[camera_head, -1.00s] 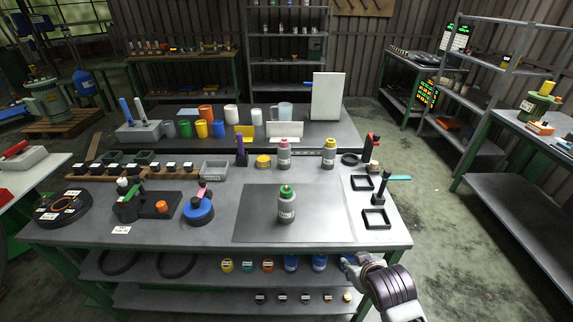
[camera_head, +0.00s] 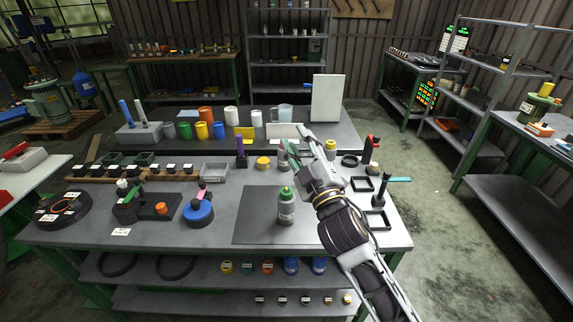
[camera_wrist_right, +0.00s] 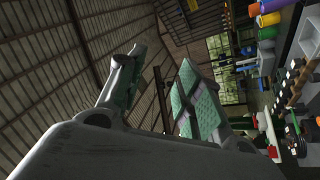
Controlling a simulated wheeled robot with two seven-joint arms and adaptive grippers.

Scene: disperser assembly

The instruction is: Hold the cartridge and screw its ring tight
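A grey cartridge bottle with a green top (camera_head: 286,207) stands upright on the dark mat (camera_head: 255,215); I cannot make out a separate ring on it. A second bottle (camera_head: 283,158) behind it is mostly covered by my right gripper, and a yellow-topped one (camera_head: 330,149) stands to its right. My right gripper (camera_head: 297,150) is above the table behind the green-topped bottle, apart from that bottle. The right wrist view shows its two green-padded fingers (camera_wrist_right: 158,85) spread, with nothing between them. My left gripper is not in view.
Black square frames (camera_head: 376,219) and a dark ring (camera_head: 349,160) lie right. The mat's left part is clear.

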